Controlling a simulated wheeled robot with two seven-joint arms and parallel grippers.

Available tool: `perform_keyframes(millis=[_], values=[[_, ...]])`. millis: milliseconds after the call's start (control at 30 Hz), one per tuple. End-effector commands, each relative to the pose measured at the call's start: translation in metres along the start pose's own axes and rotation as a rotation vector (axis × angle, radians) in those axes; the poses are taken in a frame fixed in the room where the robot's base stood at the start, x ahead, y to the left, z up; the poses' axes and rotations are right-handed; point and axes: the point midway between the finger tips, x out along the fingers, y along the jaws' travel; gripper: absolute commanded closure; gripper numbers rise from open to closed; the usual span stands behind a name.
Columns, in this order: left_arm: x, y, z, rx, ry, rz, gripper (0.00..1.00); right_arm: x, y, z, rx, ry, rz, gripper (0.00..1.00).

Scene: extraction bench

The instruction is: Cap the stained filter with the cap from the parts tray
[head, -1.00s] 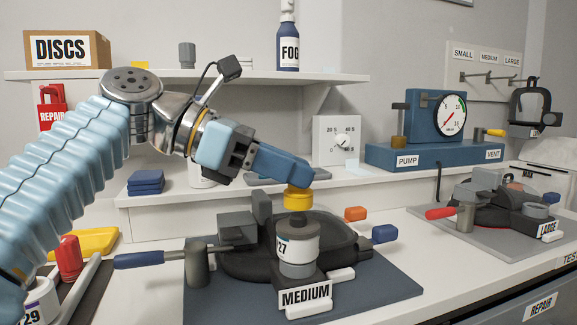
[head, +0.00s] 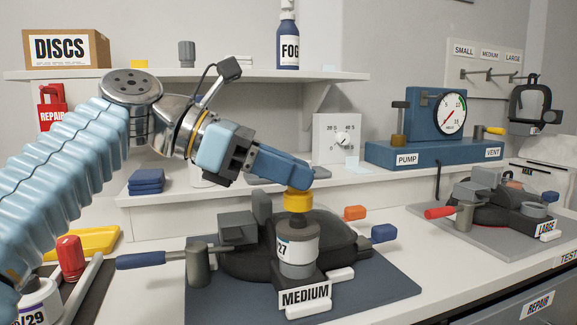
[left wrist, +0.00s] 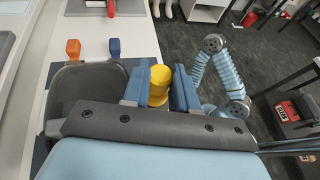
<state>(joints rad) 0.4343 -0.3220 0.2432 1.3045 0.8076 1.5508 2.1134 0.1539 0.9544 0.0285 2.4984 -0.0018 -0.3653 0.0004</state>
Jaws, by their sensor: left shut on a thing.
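My left gripper (head: 300,178) is shut on a yellow cap (head: 298,201). It holds the cap directly over a grey-white filter (head: 298,246) with a "27" label. The filter stands upright in the black holder marked MEDIUM (head: 306,296). The cap is at the filter's top; I cannot tell whether they touch. In the left wrist view the cap (left wrist: 159,80) sits between the two blue fingers, and the filter is hidden. I cannot make out stains on the filter. My right gripper is in neither current view.
A blue-handled lever (head: 140,261) and orange (head: 355,213) and blue (head: 384,233) knobs surround the holder. The LARGE fixture (head: 500,212) stands right.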

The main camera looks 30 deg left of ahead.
Motion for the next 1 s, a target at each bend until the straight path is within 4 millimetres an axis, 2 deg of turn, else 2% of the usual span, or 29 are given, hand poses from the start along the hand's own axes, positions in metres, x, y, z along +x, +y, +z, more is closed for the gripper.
perform_keyframes(millis=[1000], values=[[0.0006,0.0006,-0.0018,0.000,0.000,0.001,1.00,-0.0040,-0.0015,0.0000,0.000,0.000,0.000,0.57]])
